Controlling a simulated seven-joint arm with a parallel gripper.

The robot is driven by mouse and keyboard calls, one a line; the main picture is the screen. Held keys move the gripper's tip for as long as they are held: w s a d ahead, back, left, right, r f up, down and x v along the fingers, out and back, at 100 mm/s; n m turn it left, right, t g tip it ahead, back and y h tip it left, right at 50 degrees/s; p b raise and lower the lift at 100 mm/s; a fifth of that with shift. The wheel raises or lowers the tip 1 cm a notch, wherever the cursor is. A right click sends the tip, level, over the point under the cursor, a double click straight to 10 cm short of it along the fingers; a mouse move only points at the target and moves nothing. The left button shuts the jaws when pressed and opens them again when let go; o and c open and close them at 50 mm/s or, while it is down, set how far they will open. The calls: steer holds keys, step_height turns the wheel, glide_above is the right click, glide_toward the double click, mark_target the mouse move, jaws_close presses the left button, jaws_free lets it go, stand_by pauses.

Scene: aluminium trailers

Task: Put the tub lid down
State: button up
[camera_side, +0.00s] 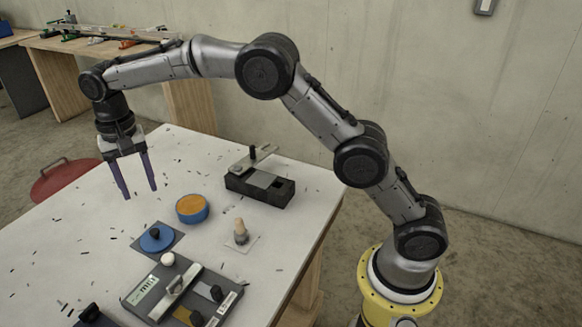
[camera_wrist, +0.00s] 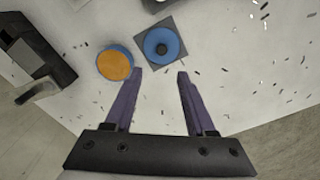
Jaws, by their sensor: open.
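The tub lid (camera_side: 157,239) is a blue disc with a black knob. It lies on a dark square mat (camera_side: 176,248) on the white table, and it also shows in the wrist view (camera_wrist: 161,46). The tub (camera_side: 192,209) is a round blue pot with an orange top or filling, standing next to the mat; the wrist view shows it too (camera_wrist: 115,64). My gripper (camera_side: 140,194) has two purple fingers spread apart with nothing between them. It hangs above the table, clear of the lid and tub, and its fingers show in the wrist view (camera_wrist: 160,72).
A black box with a grey sliding plate (camera_side: 262,185) stands at the back right of the table. A small peg on a white square (camera_side: 240,236) stands right of the mat. A grey panel with knobs and a lever (camera_side: 182,296) lies at the front.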

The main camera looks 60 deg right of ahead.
steer(key=s+d+r+n+t, duration=0.2)
steer(key=s+d+r, duration=0.35)
steer(key=s, duration=0.35)
steer(key=s+d+r+n+t, duration=0.1)
steer(key=s+d+r, duration=0.3)
steer(key=s+r, duration=0.4)
steer(key=s+d+f+n+t, duration=0.1)
steer(key=s+d+f, duration=0.1)
steer(key=s, duration=0.8)
steer(key=s+d+f+n+t, duration=0.1)
steer(key=s+d+f+n, duration=0.1)
steer(key=s+f, duration=0.3)
steer(key=s, duration=0.4)
steer(key=shift+s+d+n+t, duration=0.3)
steer(key=shift+s+d, duration=0.05)
steer(key=shift+s, duration=0.05)
